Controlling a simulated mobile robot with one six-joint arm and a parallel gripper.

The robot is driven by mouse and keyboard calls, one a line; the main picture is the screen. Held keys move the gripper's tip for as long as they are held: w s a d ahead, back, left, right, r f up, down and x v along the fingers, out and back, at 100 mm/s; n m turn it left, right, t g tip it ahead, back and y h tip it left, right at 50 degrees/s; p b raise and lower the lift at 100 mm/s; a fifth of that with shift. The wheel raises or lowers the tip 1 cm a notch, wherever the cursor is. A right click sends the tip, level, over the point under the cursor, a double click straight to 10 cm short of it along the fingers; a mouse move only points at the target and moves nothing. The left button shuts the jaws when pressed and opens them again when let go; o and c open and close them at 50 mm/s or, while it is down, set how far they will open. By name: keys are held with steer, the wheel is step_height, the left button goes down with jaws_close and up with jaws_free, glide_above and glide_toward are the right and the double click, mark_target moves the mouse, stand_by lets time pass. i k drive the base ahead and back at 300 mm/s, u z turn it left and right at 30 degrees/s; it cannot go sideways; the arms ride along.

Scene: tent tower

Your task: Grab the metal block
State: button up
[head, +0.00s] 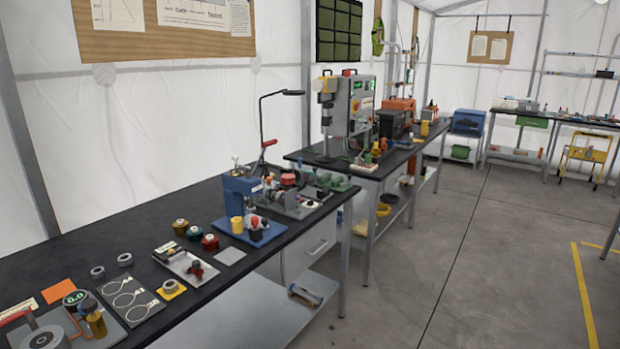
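I cannot tell for sure which thing is the metal block. A flat grey square piece (229,256) lies on the near black-topped bench (130,222), close to its front edge. A grey metal fixture (300,203) stands farther along the same bench, beside a blue machine (240,190). Small grey rings (97,272) lie nearer to me on the left. My gripper is not in view.
Several coloured spools (210,241), a plate with wire loops (130,298) and a black lamp (290,93) crowd the near bench. A second bench holds a grey machine (357,103). The concrete floor (480,260) on the right is clear.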

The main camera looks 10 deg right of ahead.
mark_target(309, 177)
steer(key=z, duration=5)
steer(key=i, duration=0.15)
steer(key=u, duration=3)
steer(key=i, duration=2.3)
